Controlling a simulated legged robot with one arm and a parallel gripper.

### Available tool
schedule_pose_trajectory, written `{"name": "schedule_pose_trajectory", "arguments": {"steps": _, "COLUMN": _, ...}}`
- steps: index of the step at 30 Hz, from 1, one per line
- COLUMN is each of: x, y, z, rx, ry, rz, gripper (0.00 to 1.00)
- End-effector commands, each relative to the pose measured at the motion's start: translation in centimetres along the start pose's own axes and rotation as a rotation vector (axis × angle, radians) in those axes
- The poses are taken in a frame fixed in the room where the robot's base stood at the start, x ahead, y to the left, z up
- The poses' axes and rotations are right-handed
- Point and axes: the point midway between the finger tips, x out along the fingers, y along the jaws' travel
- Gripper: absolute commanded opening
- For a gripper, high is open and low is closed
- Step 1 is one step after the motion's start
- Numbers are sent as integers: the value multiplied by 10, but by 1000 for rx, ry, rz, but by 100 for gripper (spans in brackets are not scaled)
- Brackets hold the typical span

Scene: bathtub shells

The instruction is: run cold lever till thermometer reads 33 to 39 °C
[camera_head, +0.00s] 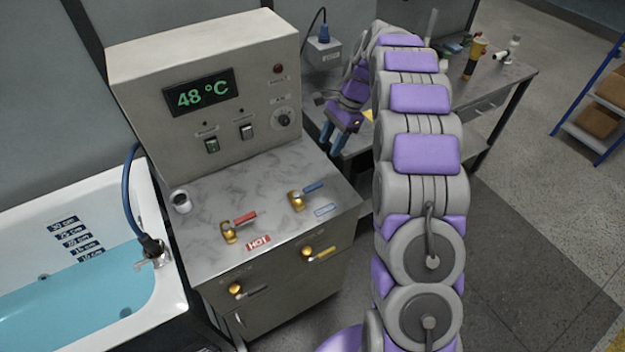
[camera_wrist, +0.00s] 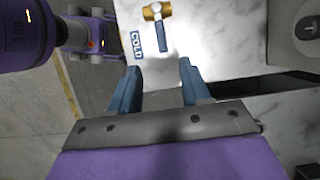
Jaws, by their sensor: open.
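The thermometer display (camera_head: 198,93) on the console reads 48 °C in green. The cold lever (camera_head: 299,200) has a brass body and a blue handle pointing right, above a blue label on the metal counter. The hot lever (camera_head: 230,232) has a red handle and stands to its left, by the HOT label. My gripper (camera_head: 332,143) is open and empty, above and behind the cold lever. In the wrist view, the cold lever (camera_wrist: 158,22) lies ahead of the fingertips, beside its COLD label (camera_wrist: 137,45). The gripper (camera_wrist: 160,66) is apart from the lever there.
A bathtub (camera_head: 166,278) with blue water and depth marks stands at left. The console (camera_head: 150,70) rises behind the levers, with switches and a knob. Two more brass valves (camera_head: 308,254) are on the cabinet front. A side table (camera_head: 505,76) holds small items.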

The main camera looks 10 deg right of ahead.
Motion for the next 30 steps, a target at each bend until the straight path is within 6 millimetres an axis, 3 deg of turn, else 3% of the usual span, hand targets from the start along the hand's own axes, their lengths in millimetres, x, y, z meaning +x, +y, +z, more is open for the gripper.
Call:
{"name": "schedule_pose_trajectory", "arguments": {"steps": 18, "x": 121, "y": -1, "z": -1, "rx": -2, "ry": 2, "rz": 1, "gripper": 47}}
{"name": "schedule_pose_trajectory", "arguments": {"steps": 24, "x": 145, "y": 0, "z": 0, "rx": -2, "ry": 1, "rz": 3, "gripper": 47}}
{"name": "schedule_pose_trajectory", "arguments": {"steps": 30, "x": 152, "y": 0, "z": 0, "rx": -1, "ry": 2, "rz": 0, "gripper": 47}}
